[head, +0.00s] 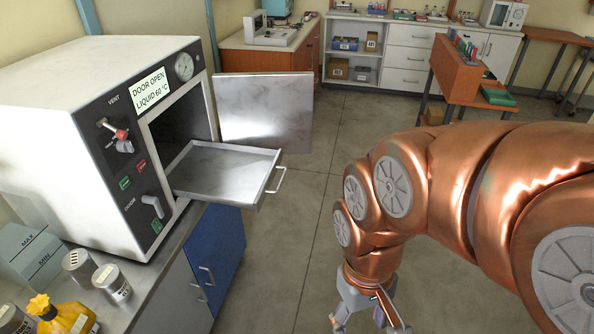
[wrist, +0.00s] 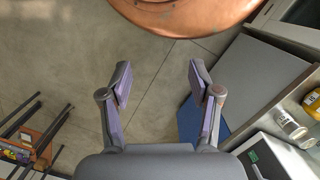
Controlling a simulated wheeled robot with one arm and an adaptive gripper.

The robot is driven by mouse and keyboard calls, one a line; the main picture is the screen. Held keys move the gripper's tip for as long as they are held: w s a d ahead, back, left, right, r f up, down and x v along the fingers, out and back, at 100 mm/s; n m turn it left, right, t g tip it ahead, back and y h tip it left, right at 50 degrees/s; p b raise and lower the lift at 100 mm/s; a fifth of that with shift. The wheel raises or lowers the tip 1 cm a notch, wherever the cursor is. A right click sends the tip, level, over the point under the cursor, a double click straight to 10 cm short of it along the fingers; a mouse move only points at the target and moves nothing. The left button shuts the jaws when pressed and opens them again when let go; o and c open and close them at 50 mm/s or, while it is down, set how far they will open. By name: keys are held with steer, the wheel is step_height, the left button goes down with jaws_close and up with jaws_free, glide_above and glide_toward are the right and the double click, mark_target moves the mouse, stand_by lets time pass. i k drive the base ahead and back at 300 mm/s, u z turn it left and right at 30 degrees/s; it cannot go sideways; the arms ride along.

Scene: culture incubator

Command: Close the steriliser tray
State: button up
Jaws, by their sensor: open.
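The steriliser (head: 110,130) is a white box with a dark front panel on the bench at the left of the head view. Its door (head: 265,110) stands open, swung out to the far side. The metal tray (head: 222,172) is pulled out of the chamber, with a bar handle (head: 277,180) on its front edge. My gripper (head: 368,325) is low at the bottom of the head view, to the right of the tray and apart from it. In the wrist view my gripper (wrist: 158,80) is open and empty, with bare floor between its fingers.
A yellow-capped bottle (head: 62,315) and metal canisters (head: 112,283) stand on the near bench beside the steriliser. A blue cabinet door (head: 215,255) is below the tray. A wooden rack on a stand (head: 465,70) is at the back right. The floor (head: 310,215) right of the tray is clear.

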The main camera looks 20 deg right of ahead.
mark_target(239, 176)
steer(key=u, duration=0.55)
steer(key=k, duration=0.65)
steer(key=u, duration=0.65)
steer(key=i, duration=1.4)
steer(key=z, duration=0.85)
